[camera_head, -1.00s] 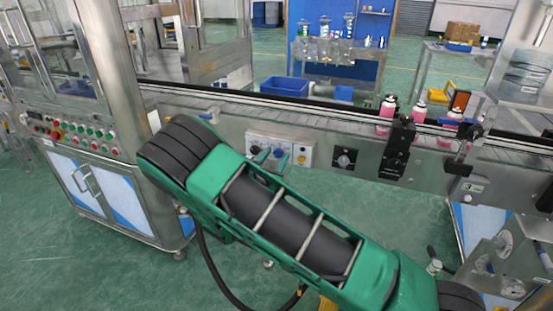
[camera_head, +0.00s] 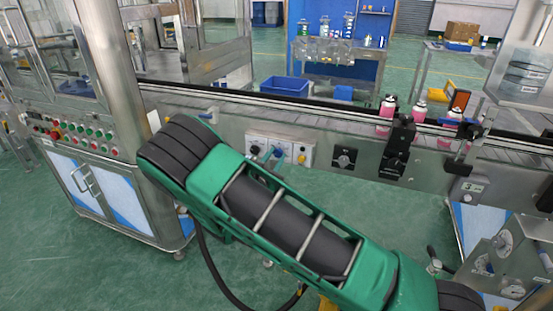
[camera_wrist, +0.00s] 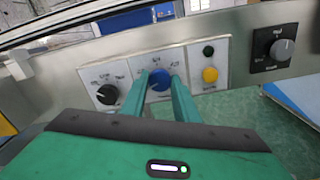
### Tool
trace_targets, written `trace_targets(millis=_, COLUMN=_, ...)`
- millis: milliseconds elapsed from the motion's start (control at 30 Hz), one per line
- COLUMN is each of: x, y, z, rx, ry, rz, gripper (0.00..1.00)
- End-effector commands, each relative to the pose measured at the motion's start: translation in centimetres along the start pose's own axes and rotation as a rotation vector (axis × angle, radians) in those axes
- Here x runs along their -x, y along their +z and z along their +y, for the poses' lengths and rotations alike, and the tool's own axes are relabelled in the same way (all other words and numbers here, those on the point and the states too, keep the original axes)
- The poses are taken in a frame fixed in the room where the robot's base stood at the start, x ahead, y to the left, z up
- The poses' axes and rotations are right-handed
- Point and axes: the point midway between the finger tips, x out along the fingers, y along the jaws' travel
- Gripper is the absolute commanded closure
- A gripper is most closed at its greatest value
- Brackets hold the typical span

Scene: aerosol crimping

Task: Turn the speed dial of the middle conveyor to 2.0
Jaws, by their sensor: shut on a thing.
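The conveyor's control panel (camera_head: 297,148) is a light plate on the metal side rail. In the wrist view it carries a blue dial (camera_wrist: 159,80) in the middle, with printed marks around it too small to read. My gripper (camera_wrist: 160,84) has its two green fingers on either side of the blue dial and is shut on it. The dial's lower part is partly hidden between the fingers. In the head view my green arm reaches up to the panel and covers part of its front.
A black knob (camera_wrist: 107,94) is left of the blue dial. A yellow button (camera_wrist: 210,75) and a black button (camera_wrist: 208,51) are right of it. A separate black dial plate (camera_wrist: 274,47) is further right. Pink cans (camera_head: 388,107) stand on the conveyor.

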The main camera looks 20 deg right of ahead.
Motion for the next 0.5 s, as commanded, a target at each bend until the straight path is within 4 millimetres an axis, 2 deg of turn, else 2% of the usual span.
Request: trace_targets(millis=500, x=0.1, y=-0.11, z=-0.39, rx=-0.476, ry=-0.005, rz=0.0, gripper=0.95)
